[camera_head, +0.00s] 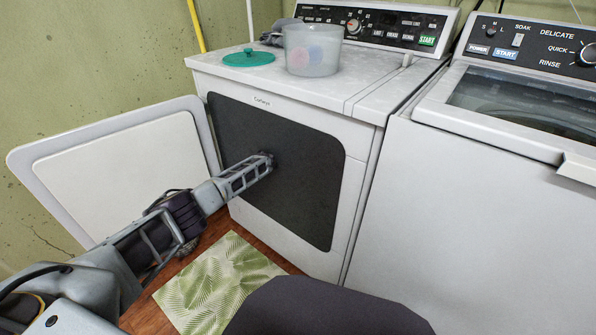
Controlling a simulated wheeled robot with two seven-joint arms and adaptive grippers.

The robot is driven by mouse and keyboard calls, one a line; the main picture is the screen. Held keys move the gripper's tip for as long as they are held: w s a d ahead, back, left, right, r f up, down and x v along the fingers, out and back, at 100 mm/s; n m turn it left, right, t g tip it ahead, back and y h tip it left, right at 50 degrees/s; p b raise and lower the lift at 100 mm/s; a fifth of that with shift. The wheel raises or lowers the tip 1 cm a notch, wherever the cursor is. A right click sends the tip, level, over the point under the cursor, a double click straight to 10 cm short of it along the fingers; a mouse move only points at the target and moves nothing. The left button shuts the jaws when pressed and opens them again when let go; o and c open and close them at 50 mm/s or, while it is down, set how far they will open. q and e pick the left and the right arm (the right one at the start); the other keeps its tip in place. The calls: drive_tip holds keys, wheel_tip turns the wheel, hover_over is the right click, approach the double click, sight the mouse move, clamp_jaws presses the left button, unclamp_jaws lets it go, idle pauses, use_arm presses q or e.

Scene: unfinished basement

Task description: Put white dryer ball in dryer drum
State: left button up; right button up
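The dryer (262,101) stands in the middle with its door (125,165) swung open to the left. Its front opening (285,170) is dark, and I cannot make out the drum inside. My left arm reaches across to this opening. My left gripper (268,160) is small and dark against it, so I cannot tell whether its fingers are open or shut, or whether they hold anything. No white dryer ball can be made out.
On the dryer top are a translucent tub (312,55) with pinkish and bluish round shapes inside, a teal lid (249,58) and a grey bundle (278,33). A washer (480,215) stands close on the right. A leaf-patterned mat (215,285) lies on the floor.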

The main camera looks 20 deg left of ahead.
use_arm(q)
drive_tip(key=o, duration=0.9)
drive_tip(key=shift+s+a+r, duration=0.1)
drive_tip(key=shift+r, duration=0.05)
drive_tip(key=shift+s+a+r, duration=0.15)
drive_tip(key=shift+s+r, duration=0.15)
drive_tip(key=shift+s, duration=0.05)
drive_tip(key=v, duration=1)
drive_tip(key=shift+s, duration=0.2)
idle(0.3)
drive_tip(key=shift+r, duration=0.2)
idle(0.5)
